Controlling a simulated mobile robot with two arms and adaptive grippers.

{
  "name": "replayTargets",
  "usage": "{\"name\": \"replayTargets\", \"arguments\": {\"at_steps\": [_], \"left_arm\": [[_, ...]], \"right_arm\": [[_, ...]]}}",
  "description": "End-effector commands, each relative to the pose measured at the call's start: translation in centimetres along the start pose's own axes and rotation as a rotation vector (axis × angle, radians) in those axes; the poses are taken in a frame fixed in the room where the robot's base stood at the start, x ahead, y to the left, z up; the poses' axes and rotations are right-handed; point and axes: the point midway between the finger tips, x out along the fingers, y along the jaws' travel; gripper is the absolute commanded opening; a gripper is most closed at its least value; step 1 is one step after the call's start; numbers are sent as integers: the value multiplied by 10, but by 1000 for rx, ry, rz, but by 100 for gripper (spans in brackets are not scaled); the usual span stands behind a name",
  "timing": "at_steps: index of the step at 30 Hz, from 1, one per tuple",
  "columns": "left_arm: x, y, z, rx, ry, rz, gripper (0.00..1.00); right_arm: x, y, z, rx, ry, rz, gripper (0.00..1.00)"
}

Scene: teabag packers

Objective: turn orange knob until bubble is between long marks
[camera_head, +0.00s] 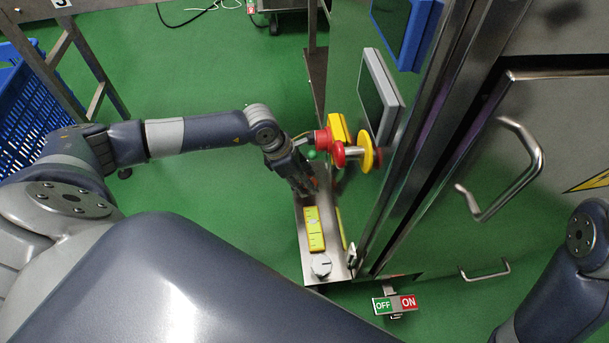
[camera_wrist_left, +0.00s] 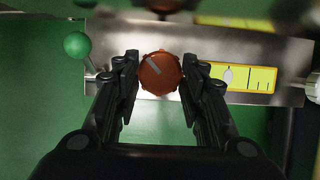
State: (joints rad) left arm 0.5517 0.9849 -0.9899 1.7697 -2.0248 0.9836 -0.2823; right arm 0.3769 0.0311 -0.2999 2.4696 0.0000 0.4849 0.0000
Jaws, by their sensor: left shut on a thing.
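The orange knob (camera_wrist_left: 158,76) is in the middle of the left wrist view, with a grey pointer line slanting to its upper left. My left gripper (camera_head: 306,188) is shut on the knob, one finger on each side; in the head view it hides the knob. The yellow level (camera_wrist_left: 246,78) lies on the metal plate just right of the knob, and also shows in the head view (camera_head: 315,229). Its pale bubble (camera_wrist_left: 228,75) sits toward the knob end, left of the clearly visible dark marks. My right gripper is out of view; only part of that arm shows.
A silver dial (camera_head: 320,265) stands beyond the level on the metal plate (camera_head: 304,248). A red and yellow emergency button (camera_head: 360,155) and a green ball (camera_wrist_left: 77,44) are close to my left gripper.

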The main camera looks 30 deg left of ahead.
Motion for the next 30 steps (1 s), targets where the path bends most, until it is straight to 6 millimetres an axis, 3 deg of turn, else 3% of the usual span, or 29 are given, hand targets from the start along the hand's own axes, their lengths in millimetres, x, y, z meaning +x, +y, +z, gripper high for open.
{"name": "replayTargets", "arguments": {"at_steps": [5,6,8,20,23,30], "left_arm": [[1,0,0,0,0,-1,15],[1,0,0,0,0,-2,47],[1,0,0,0,0,-2,59],[-4,0,0,2,-1,0,59],[-17,2,0,1,-1,3,59],[-67,1,0,3,0,3,59]], "right_arm": [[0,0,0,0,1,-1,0],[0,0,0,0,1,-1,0],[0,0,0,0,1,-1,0],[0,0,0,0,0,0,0],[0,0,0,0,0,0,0],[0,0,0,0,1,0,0]]}}
